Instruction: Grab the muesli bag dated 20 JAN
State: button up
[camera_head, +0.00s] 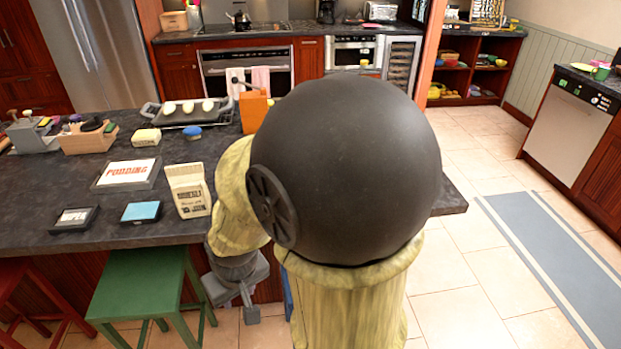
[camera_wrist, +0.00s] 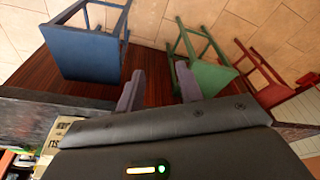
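A cream bag (camera_head: 189,190) with dark printing stands upright near the front edge of the dark counter. Its print looks like a name and a date, but is too small to read surely. In the wrist view, part of a cream printed package (camera_wrist: 57,135) shows at the lower left, mostly hidden by my gripper's body. My gripper (camera_head: 243,300) hangs in front of the counter, below its top and to the right of the bag, apart from it. In the wrist view its two fingers (camera_wrist: 159,84) are spread with nothing between them.
A smaller cream package (camera_head: 146,137), a blue round thing (camera_head: 192,132), a PUDDING sign (camera_head: 128,173) and a blue pad (camera_head: 141,212) lie on the counter. A green stool (camera_head: 150,283) stands in front; a blue stool (camera_wrist: 88,45) is near my fingers.

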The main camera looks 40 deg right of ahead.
jog(key=shift+w+a, duration=0.1)
jog(key=shift+a, duration=0.05)
jog(key=o, duration=0.3)
jog(key=shift+s, duration=0.25)
jog(key=o, duration=0.4)
jog(key=shift+w+d, duration=0.1)
jog(key=shift+d, duration=0.1)
jog(key=o, duration=0.7)
jog(key=w+d, duration=0.1)
jog(key=w+d+t+p, duration=0.1)
jog(key=shift+w+d+f, duration=0.25)
jog(key=shift+w+f, duration=0.05)
jog(key=shift+f, duration=0.05)
jog(key=w+d+f+t+p, duration=0.4)
jog(key=w+d+t+p, duration=0.2)
jog(key=w+d, duration=0.4)
jog(key=s+d+r+m+t+h+p, duration=0.2)
jog(key=s+d+t+h, duration=0.1)
jog(key=d, duration=0.3)
jog(key=s+d+r+m+t+h+p, duration=0.3)
jog(key=s+d+h, duration=0.2)
jog(key=d, duration=0.2)
jog(key=shift+d, duration=0.15)
